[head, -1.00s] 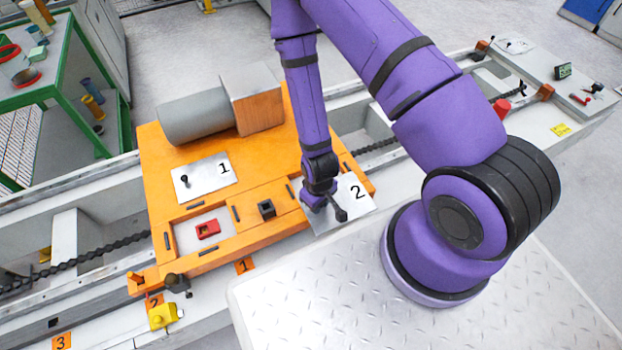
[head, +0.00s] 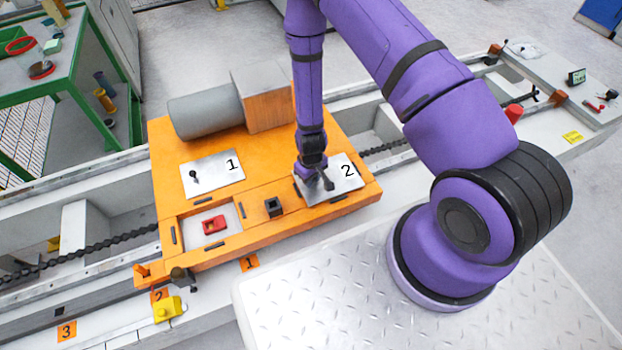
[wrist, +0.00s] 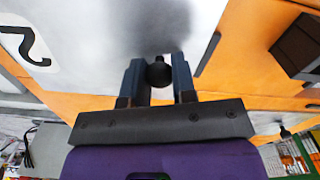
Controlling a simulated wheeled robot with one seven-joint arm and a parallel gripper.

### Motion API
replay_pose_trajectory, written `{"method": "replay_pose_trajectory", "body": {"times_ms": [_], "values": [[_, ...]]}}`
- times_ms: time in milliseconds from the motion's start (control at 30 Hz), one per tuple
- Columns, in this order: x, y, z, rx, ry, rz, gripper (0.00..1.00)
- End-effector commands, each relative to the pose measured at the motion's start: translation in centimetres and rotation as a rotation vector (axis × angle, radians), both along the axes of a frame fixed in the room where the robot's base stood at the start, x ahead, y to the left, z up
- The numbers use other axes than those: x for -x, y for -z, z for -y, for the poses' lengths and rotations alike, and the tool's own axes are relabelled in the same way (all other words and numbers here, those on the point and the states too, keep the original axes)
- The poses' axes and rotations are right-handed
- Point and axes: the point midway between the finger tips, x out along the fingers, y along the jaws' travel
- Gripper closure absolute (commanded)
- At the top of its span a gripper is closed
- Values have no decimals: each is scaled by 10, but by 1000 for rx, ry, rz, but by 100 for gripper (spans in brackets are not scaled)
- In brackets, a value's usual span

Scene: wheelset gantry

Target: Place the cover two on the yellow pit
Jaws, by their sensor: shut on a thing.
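Cover two (head: 346,183) is a thin silver plate marked 2, at the right end of the orange-yellow platform (head: 262,170). My gripper (head: 325,182) is above it. In the wrist view, my gripper (wrist: 159,80) has its fingers on either side of the plate's black knob (wrist: 158,72), shut on it. The plate fills the upper left of that view (wrist: 100,40). It looks roughly level, over or on the platform's right part; I cannot tell whether it touches. Whatever lies beneath it is hidden. An open recess (head: 190,232) with a red block (head: 214,225) is left of it.
Cover one (head: 226,178), a similar plate marked 1, lies on the platform. A black square piece (head: 273,207) stands between the recess and cover two. A grey cylinder (head: 205,112) and orange block (head: 262,100) stand behind. A yellow part (head: 168,309) sits in front.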

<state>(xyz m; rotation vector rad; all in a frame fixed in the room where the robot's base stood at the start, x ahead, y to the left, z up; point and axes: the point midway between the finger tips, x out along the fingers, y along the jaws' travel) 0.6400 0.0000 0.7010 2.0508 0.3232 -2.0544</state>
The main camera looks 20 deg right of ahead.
Motion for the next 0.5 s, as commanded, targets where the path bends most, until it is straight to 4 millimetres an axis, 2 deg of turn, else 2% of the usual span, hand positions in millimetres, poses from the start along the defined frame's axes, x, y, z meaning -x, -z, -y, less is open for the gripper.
{"method": "replay_pose_trajectory", "body": {"times_ms": [100, 400, 433, 500], "values": [[0, 7, 0, 0, -1, 1, 100], [0, 9, 0, 1, 0, 1, 100], [0, 9, 0, 1, 0, 1, 70], [0, 9, 0, 1, 0, 1, 54]]}}
